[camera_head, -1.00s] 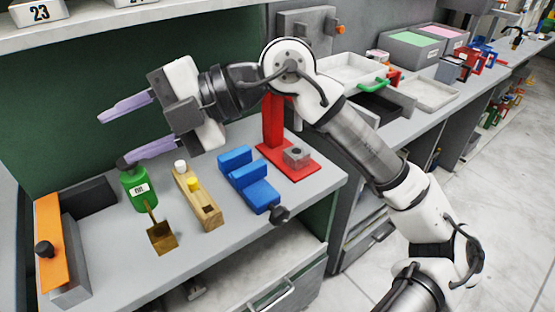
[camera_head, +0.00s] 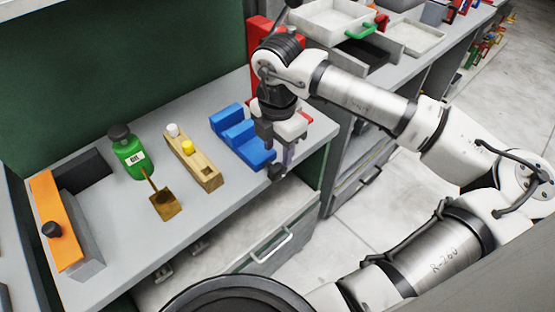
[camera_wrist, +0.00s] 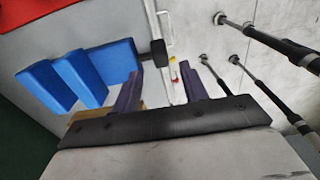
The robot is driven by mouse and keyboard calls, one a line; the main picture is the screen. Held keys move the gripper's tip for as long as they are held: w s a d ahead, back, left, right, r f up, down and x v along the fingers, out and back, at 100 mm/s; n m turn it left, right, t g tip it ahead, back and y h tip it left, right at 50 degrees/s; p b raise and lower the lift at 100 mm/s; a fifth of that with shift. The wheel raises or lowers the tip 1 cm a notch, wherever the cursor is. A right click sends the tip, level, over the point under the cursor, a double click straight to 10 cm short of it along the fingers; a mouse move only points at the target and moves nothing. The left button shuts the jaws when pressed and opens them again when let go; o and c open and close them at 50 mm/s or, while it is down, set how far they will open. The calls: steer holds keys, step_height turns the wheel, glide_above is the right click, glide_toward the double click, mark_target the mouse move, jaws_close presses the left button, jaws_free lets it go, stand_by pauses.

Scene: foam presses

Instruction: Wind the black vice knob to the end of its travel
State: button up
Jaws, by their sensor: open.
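The blue vice (camera_head: 228,122) stands near the right end of the bench, its front at the bench's front edge. Its black knob (camera_head: 277,172) sticks out past that edge. In the wrist view the vice (camera_wrist: 108,62) lies at upper left and the knob (camera_wrist: 159,53) appears in line with the gap between my fingers, just beyond their tips. My gripper (camera_head: 283,158) points down over the knob end of the vice and is open, with purple-grey fingers. I cannot tell whether the knob is between the fingers. My gripper also shows in the wrist view (camera_wrist: 161,72).
A wooden block (camera_head: 205,174) with white and yellow knobs, a brass scoop-like piece (camera_head: 166,206) and a green oil can (camera_head: 130,157) stand left of the vice. The red press (camera_head: 257,30) is behind my wrist. Drawers (camera_head: 262,256) with handles are below the bench.

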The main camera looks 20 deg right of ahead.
mark_target(278, 166)
step_height(278, 166, down, 6)
steer(key=shift+f+p, duration=0.1)
steer(key=shift+p, duration=0.4)
steer(key=shift+c, duration=0.3)
jaws_close()
